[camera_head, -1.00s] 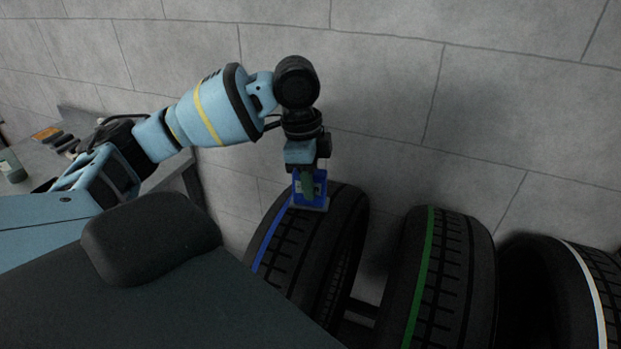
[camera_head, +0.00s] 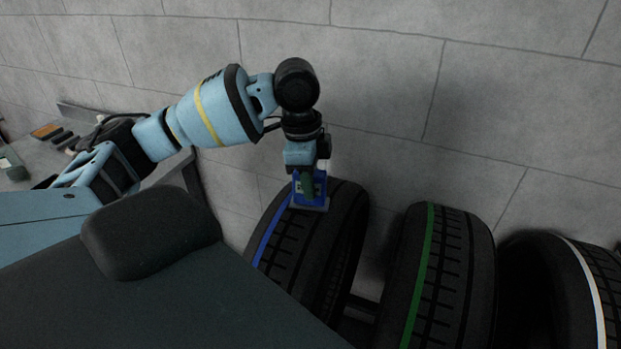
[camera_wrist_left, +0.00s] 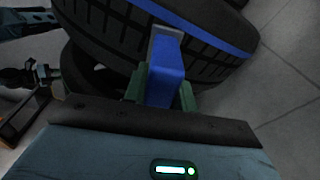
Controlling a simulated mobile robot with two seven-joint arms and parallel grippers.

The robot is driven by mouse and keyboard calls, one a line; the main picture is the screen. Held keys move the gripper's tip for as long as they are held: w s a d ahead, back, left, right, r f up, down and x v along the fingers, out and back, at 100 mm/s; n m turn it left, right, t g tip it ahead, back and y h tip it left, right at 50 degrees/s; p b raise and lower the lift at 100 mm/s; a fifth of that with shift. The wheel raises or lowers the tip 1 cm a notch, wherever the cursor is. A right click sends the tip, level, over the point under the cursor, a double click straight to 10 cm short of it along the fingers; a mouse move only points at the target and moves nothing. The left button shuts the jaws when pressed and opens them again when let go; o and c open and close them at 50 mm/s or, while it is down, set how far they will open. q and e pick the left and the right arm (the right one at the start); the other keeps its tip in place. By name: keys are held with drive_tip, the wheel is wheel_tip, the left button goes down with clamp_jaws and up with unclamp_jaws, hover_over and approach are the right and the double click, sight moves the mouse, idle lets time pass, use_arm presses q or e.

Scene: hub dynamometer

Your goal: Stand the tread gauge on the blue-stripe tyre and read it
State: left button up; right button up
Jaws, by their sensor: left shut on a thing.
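The tread gauge (camera_head: 311,196) is a blue block with a grey foot and a small display too small to read. It stands upright on top of the blue-stripe tyre (camera_head: 290,252), its foot appearing to touch the tread beside the stripe. My left gripper (camera_head: 308,184) is shut on the gauge from above. In the left wrist view, its green fingers (camera_wrist_left: 161,88) hold both sides of the blue gauge body (camera_wrist_left: 166,75), with the blue-striped tread (camera_wrist_left: 215,50) beyond. My right gripper is not in view.
The green-stripe tyre (camera_head: 445,275) stands to the right, and the white-stripe tyre (camera_head: 560,285) further right. A bench (camera_head: 38,170) with small items is at the far left.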

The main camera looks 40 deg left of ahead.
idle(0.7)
use_arm(q)
drive_tip(key=o, duration=1.1)
drive_tip(key=shift+s+a+r, duration=0.1)
drive_tip(key=shift+a+r, duration=0.05)
drive_tip(key=shift+r, duration=1.15)
drive_tip(key=shift+s+a+r, duration=0.1)
drive_tip(key=shift+a+r, duration=0.05)
drive_tip(key=shift+r, duration=1.1)
drive_tip(key=shift+s+a+r, duration=0.1)
drive_tip(key=shift+a+r, duration=0.05)
drive_tip(key=shift+r, duration=1.15)
drive_tip(key=shift+d, duration=0.1)
